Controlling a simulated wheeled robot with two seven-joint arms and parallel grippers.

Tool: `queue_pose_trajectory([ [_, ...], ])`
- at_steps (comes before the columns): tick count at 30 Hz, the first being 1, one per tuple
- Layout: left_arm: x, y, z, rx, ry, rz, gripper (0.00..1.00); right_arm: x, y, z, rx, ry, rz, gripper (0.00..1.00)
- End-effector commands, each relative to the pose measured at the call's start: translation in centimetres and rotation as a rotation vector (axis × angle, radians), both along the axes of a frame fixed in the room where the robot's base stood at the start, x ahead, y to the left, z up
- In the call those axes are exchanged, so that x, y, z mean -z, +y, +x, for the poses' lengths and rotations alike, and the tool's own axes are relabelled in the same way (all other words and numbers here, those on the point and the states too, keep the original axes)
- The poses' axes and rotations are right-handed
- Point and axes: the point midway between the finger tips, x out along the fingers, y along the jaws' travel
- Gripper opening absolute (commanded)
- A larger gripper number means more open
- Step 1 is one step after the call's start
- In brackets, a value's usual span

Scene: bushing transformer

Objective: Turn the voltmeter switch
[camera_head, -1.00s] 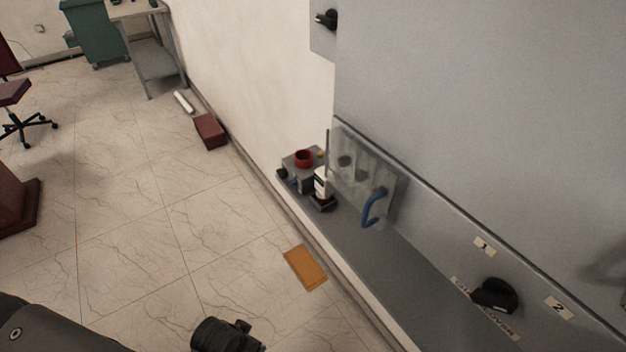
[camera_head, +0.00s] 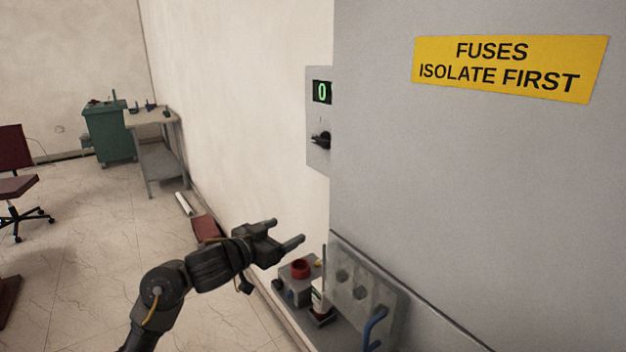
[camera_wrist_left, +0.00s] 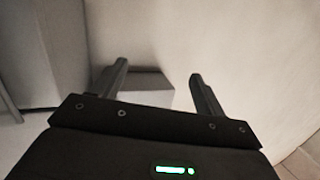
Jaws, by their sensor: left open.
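The voltmeter panel (camera_head: 318,100) is a grey plate on the wall, partly hidden by the big grey cabinet's edge. Its green display (camera_head: 322,92) reads 0. Below the display is the black voltmeter switch (camera_head: 321,139), a small knob. My left gripper (camera_head: 290,232) is open and empty, below and to the left of the switch and apart from it. In the left wrist view its two fingers (camera_wrist_left: 158,80) are spread, with a grey box-like shape (camera_wrist_left: 146,88) beyond them. My right gripper is not in view.
The grey cabinet (camera_head: 480,190) with a yellow sign (camera_head: 510,68) fills the right. Below my left gripper are a grey box with a red top (camera_head: 299,268), a bottle (camera_head: 319,297) and a clear panel with a blue handle (camera_head: 375,328). The wall left of the switch is clear.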

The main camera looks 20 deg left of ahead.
Motion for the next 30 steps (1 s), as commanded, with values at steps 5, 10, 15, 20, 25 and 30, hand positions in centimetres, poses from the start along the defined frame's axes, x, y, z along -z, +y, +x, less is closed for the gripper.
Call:
queue_pose_trajectory([
  [5,-11.5,0.9,2.1,0.159,-0.091,-0.071,0.73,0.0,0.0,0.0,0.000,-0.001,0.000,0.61],
  [10,-17.4,1.6,1.5,0.256,-0.092,-0.116,0.73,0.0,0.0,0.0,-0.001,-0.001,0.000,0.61],
  [15,-19.3,1.8,1.1,0.292,-0.083,-0.133,0.73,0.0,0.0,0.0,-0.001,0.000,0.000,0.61],
  [20,-19.5,1.6,1.2,0.295,-0.081,-0.135,0.73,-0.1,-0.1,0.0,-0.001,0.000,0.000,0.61],
  [25,-19.8,0.4,2.6,0.297,-0.082,-0.138,0.73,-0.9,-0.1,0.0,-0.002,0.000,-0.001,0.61],
  [30,-19.8,-1.7,5.1,0.297,-0.080,-0.138,0.73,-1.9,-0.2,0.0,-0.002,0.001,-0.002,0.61],
])
